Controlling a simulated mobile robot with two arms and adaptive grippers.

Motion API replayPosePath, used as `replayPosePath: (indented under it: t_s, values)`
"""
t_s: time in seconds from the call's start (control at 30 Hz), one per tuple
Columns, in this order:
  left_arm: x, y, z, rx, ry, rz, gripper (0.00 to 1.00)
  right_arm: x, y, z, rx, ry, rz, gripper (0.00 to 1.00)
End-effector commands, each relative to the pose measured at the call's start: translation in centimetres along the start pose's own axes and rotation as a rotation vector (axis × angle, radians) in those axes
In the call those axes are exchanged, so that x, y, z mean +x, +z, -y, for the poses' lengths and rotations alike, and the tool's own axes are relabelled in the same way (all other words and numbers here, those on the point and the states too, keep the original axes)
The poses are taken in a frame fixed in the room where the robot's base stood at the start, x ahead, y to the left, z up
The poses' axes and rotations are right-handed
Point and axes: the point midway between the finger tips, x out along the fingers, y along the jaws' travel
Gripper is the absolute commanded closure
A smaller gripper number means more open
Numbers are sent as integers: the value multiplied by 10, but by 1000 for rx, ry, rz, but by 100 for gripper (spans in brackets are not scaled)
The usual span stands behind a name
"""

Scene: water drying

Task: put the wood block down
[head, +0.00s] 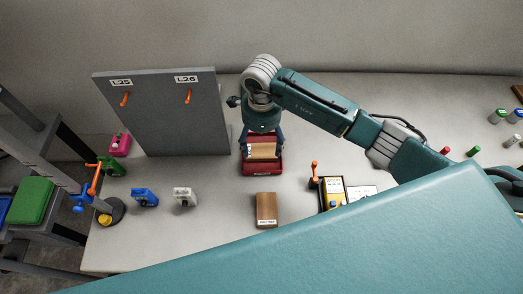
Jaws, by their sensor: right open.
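A light-brown wood block (262,150) lies on top of a small dark-red stand (263,169) near the middle of the table. My right gripper (262,142) comes down over it from behind, with dark fingers apart at the block's two ends. The gripper is open, and I cannot tell whether a finger touches the block. A second, darker brown block (266,205) with a white label lies on the table in front of the stand. My left gripper is not in view.
A grey board (165,112) with orange hooks stands at the back left. Blue (145,197) and white (184,196) devices sit left of the darker block. A yellow-black device (332,192) and orange-handled tool (314,173) stand right. Table around the stand is mostly clear.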

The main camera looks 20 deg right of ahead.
Motion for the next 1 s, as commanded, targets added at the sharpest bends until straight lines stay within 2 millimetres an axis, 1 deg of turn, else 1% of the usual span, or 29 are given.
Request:
replayPosePath:
  t_s: [0.03, 0.2, 0.3, 0.4, 0.57, 1.0]
  values:
    - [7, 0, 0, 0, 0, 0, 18, -10, 0, 2, -1, -6, 2, 27]
    - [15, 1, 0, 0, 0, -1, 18, -44, 0, 2, -1, -5, 0, 27]
    - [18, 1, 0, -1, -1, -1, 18, -58, 0, 1, 1, -2, 0, 27]
    - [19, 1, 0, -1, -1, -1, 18, -67, 0, 0, 0, -1, 0, 27]
    - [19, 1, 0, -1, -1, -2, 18, -72, 0, 0, 1, 1, -1, 27]
    - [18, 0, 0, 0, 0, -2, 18, -72, 0, 0, 1, 1, 0, 27]
